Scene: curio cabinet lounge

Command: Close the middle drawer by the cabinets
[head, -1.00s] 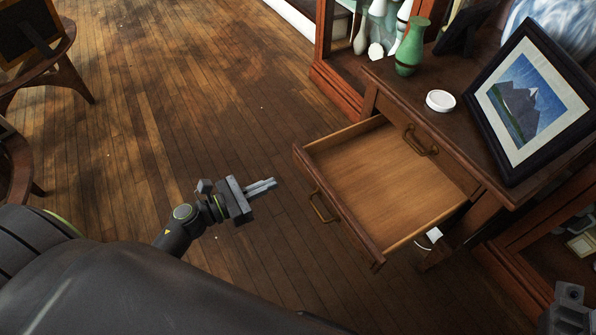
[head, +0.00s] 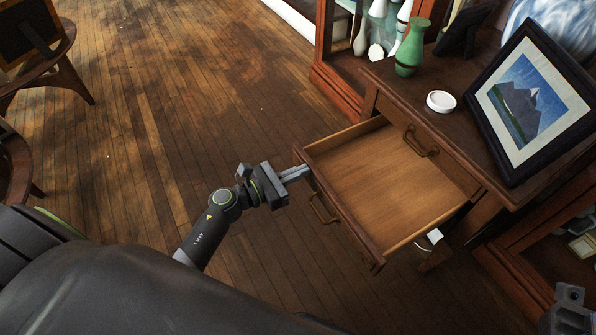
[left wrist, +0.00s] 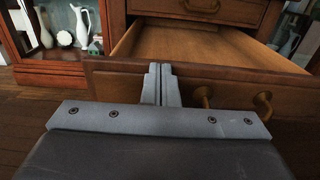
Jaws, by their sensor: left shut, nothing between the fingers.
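The drawer (head: 385,185) is pulled out of the wooden side table (head: 440,125) and is empty inside. Its front carries a brass handle (head: 322,208). My left gripper (head: 306,169) is shut and empty, with its fingertips at the far left end of the drawer front. In the left wrist view the shut fingers (left wrist: 160,82) are before the drawer front (left wrist: 120,85), left of the handle (left wrist: 262,103); I cannot tell whether they touch it. Part of my right gripper (head: 568,312) shows at the lower right corner; its fingertips are not visible.
On the table top stand a green vase (head: 411,48), a white round dish (head: 440,101) and a framed mountain picture (head: 530,100). Glass cabinets (head: 335,70) flank the table. The wooden floor between is clear.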

